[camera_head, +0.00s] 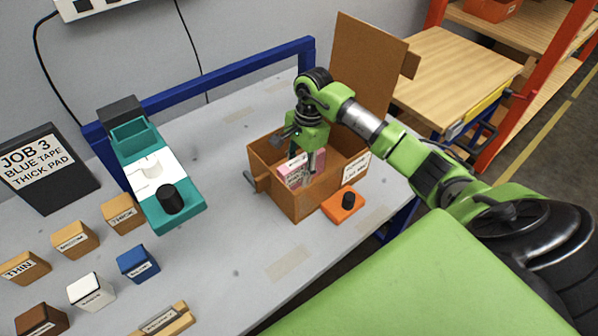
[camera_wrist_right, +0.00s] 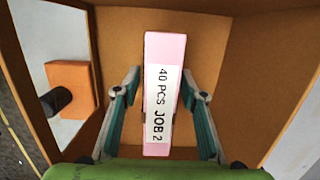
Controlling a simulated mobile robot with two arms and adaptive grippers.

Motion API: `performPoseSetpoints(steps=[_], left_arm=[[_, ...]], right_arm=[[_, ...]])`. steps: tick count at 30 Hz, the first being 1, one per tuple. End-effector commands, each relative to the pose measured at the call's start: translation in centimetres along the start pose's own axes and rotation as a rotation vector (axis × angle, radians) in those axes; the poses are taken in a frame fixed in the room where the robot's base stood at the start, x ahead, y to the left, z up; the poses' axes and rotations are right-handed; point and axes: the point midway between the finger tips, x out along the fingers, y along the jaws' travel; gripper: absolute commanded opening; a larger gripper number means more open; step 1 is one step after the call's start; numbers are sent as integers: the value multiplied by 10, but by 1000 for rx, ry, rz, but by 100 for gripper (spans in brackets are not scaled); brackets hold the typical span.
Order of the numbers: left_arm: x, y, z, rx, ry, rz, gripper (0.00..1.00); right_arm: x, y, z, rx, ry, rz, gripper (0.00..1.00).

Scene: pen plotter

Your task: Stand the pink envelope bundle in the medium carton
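The pink envelope bundle (camera_head: 297,170) is inside the open brown carton (camera_head: 282,199) in the head view. In the right wrist view the bundle (camera_wrist_right: 165,60) carries a white label reading "40 PCS JOB 2", with carton walls (camera_wrist_right: 268,60) around it. My right gripper (camera_head: 314,168) reaches down into the carton. Its two fingers (camera_wrist_right: 162,78) are on either side of the bundle, with a narrow gap at the left finger; the right fingertip is very close to the bundle's edge. The bundle's lower end and its contact with the carton floor are hard to see. My left gripper is out of view.
An orange block with a black knob (camera_head: 345,204) sits beside the carton. A teal device (camera_head: 180,214), a JOB 3 sign (camera_head: 44,172) and several small labelled blocks (camera_head: 75,240) stand at left. The carton's flap (camera_head: 365,65) stands up behind. The table (camera_head: 228,250) between is mostly clear.

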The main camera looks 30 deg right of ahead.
Motion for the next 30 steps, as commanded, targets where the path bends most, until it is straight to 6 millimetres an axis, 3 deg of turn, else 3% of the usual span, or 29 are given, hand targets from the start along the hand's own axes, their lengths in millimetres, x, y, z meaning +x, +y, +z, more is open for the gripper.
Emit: performPoseSetpoints(steps=[9,15,21,30], left_arm=[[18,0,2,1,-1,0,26],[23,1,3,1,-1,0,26],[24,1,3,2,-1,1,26],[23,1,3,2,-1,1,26]], right_arm=[[-66,-1,-2,-1,5,-6,38],[-99,-1,-1,0,3,-3,38],[-112,0,-1,0,2,-1,38],[-112,0,0,0,2,-1,38]])
